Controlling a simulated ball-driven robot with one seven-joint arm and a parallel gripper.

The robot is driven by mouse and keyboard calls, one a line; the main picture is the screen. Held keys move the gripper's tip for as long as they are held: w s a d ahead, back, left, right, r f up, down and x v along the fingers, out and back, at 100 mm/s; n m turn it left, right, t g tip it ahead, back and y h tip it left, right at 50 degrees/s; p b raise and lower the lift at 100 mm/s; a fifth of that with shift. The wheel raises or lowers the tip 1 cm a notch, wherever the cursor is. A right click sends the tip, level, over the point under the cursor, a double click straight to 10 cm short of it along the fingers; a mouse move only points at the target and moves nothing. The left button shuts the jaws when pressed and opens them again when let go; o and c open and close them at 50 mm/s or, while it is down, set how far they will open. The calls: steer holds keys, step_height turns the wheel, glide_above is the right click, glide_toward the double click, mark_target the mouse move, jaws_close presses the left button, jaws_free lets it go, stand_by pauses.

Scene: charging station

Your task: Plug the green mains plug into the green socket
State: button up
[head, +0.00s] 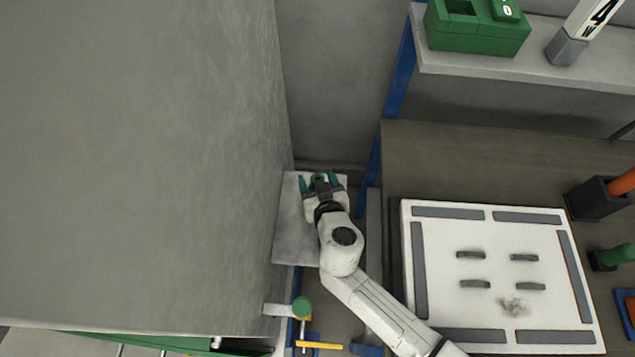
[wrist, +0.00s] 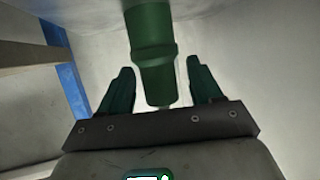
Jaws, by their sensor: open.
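A green cylinder with a raised collar (wrist: 152,50), which looks like the mains plug, stands out between my gripper's fingers in the wrist view. A small green round part (head: 318,181) shows between the fingers in the head view, above a grey plate. My gripper (head: 318,175) is open, with one dark green finger on each side of the cylinder. In the wrist view, narrow gaps show beside it, and its upper end is cut off by the frame. A second green piece in a black holder (head: 618,254) is at the right edge; I cannot tell whether it is the socket.
A tall grey wall (head: 150,150) stands close left of my gripper. A white panel (head: 480,290) lies to the right. An orange piece (head: 622,183) sits in a black holder (head: 592,199). A green box (head: 478,35) stands on the upper shelf. A blue post (head: 395,90) is near the gripper.

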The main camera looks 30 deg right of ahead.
steer(key=shift+w+d+f, duration=0.2)
steer(key=shift+w+f, duration=0.15)
steer(key=shift+w, duration=0.25)
steer(key=c, duration=1.1)
